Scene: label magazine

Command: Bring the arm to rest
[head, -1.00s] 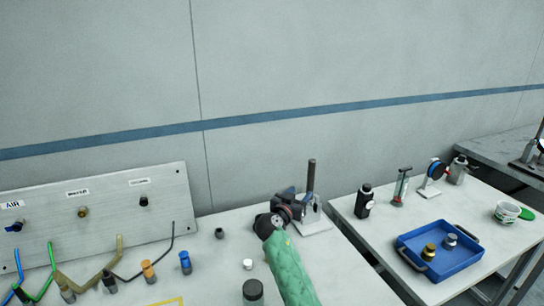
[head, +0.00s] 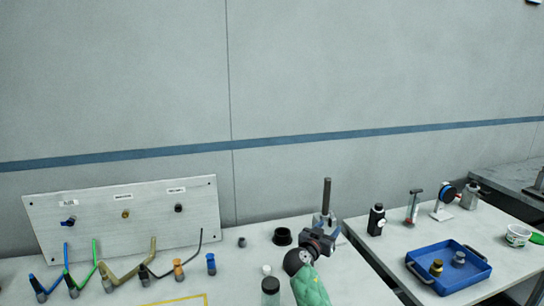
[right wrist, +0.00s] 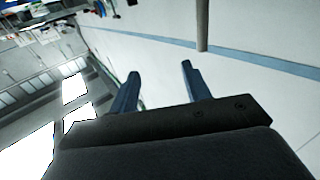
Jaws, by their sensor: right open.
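My right gripper (head: 322,228) is over the white table in the head view, with my green-sleeved forearm below it. It is in front of the lower part of a stand with a dark upright post (head: 327,195) and partly hides it. In the right wrist view the two fingers of the gripper (right wrist: 160,83) are apart with nothing between them. A post (right wrist: 202,25) shows beyond the fingers there; I cannot tell whether they touch the stand. My left gripper is not in view.
A black ring-shaped part (head: 282,237), a jar (head: 270,290) and a white cap (head: 266,269) are left of my arm. A panel (head: 95,225) with coloured hoses stands further left. A blue tray (head: 420,282) and a black bottle (head: 376,220) are on the right table.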

